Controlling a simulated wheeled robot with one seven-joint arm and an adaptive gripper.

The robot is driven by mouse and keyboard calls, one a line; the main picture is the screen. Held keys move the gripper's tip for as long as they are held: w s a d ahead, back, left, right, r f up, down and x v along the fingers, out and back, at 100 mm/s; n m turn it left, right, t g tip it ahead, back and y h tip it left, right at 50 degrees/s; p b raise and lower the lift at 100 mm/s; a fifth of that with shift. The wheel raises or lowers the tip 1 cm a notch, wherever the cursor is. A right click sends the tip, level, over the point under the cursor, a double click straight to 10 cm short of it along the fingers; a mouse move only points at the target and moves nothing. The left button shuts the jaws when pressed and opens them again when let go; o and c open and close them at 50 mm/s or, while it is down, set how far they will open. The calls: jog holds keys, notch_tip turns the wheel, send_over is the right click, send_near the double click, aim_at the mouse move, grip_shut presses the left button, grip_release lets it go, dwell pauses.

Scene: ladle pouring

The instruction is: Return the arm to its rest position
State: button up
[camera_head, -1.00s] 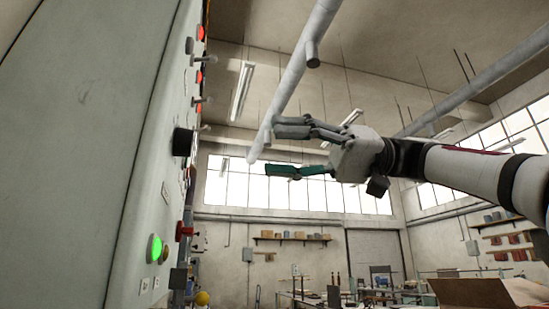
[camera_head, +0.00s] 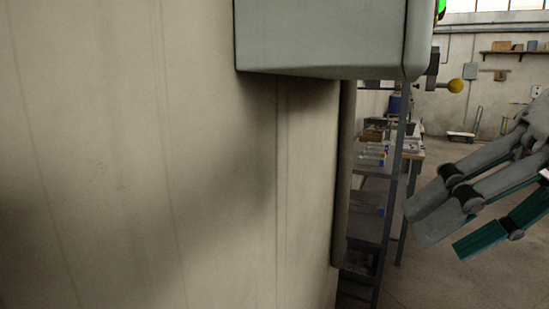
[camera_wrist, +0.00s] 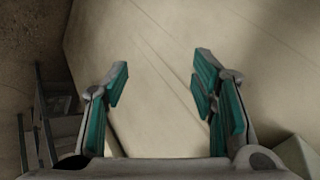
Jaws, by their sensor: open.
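My gripper (camera_head: 443,228) is at the right edge of the head view, with grey fingers that have green inner pads. The fingers point left and down and are spread apart. In the wrist view the gripper (camera_wrist: 160,75) is open, with a wide empty gap between the pads. A pale wall surface (camera_wrist: 150,40) fills most of the view beyond the fingers; I cannot tell how far away it is. Most of my arm is outside the head view.
A large pale wall (camera_head: 130,180) fills the left of the head view. A grey control box (camera_head: 320,35) juts from its top, with a yellow ball knob (camera_head: 455,86) beside it. A metal rack (camera_head: 372,225) stands behind the wall's edge. Open floor (camera_head: 400,285) lies below the gripper.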

jog(key=s+d+f+g+h, duration=0.15)
jog(key=s+f+h, duration=0.25)
jog(key=f, duration=0.6)
jog(key=s+d+f+g+h, duration=0.1)
jog(key=s+f+g+h, duration=0.2)
jog(key=f, duration=0.6)
notch_tip(320, 180, up, 18)
jog(key=s+t+p, duration=0.1)
jog(key=t+p, duration=0.3)
jog(key=p, duration=1.2)
jog(key=shift+a+r+t, duration=0.15)
jog(key=shift+a+t, duration=0.1)
jog(key=shift+t, duration=0.1)
